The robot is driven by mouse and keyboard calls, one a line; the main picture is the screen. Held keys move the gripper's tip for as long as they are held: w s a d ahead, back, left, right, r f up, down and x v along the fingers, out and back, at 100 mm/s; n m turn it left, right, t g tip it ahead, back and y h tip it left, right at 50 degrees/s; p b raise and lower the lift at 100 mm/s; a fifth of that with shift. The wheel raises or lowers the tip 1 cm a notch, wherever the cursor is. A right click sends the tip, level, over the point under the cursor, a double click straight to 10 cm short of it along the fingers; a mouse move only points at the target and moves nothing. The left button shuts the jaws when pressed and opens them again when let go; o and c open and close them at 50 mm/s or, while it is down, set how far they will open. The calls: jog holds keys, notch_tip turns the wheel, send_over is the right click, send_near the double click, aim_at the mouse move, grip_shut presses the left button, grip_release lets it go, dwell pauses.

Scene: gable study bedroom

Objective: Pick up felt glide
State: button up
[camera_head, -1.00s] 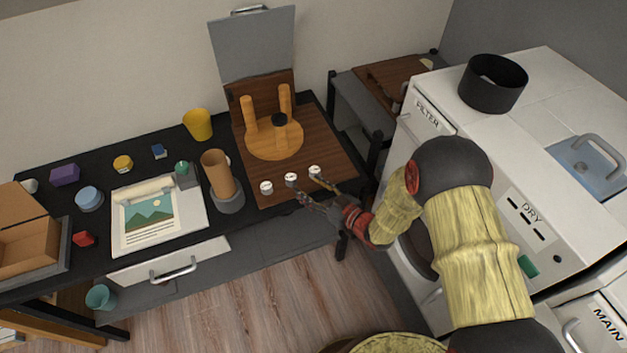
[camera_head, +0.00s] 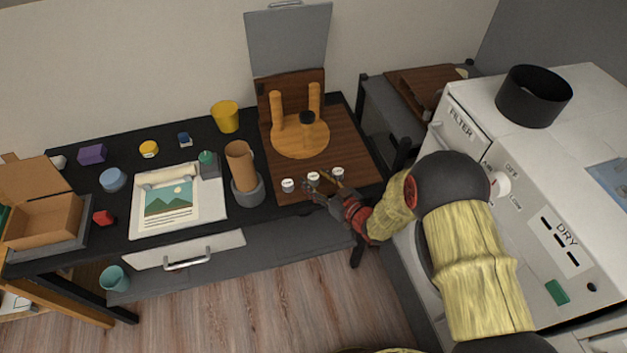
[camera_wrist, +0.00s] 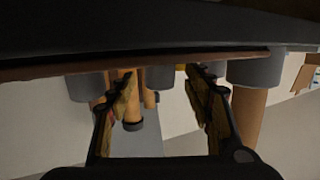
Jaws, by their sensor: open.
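Three small felt glides, pale-topped discs, stand in a row on the front of the brown board (camera_head: 350,160): a left one (camera_head: 288,185), a middle one (camera_head: 313,177) and a right one (camera_head: 338,172). My gripper (camera_head: 319,188) is open at the board's front edge, by the middle glide. In the upside-down wrist view, my open fingers (camera_wrist: 160,76) spread either side of a grey cylinder (camera_wrist: 160,79), apparently the middle glide. Contact cannot be told. The upturned round wooden stool (camera_head: 300,145) stands behind, one leg black-tipped.
A grey pot (camera_head: 248,192) holding a brown cylinder stands left of the glides. A yellow cup (camera_head: 225,117), a picture sheet (camera_head: 150,208) and a cardboard box (camera_head: 45,222) are farther left. The white appliance (camera_head: 480,120) stands close on the right.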

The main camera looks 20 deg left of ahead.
aim_at(316, 179)
jog(key=shift+c, duration=0.9)
jog(key=c, duration=0.8)
jog(key=shift+c, duration=0.3)
jog(key=shift+c, duration=0.2)
jog(key=shift+r, duration=0.5)
notch_tip(316, 179, up, 2)
jog(key=shift+r+p, duration=0.2)
jog(key=shift+p, duration=0.65)
jog(key=s+d+r+p, duration=0.4)
jog(key=s+d+r, duration=0.3)
jog(key=s, duration=0.5)
notch_tip(316, 179, up, 3)
jog(key=shift+f, duration=0.2)
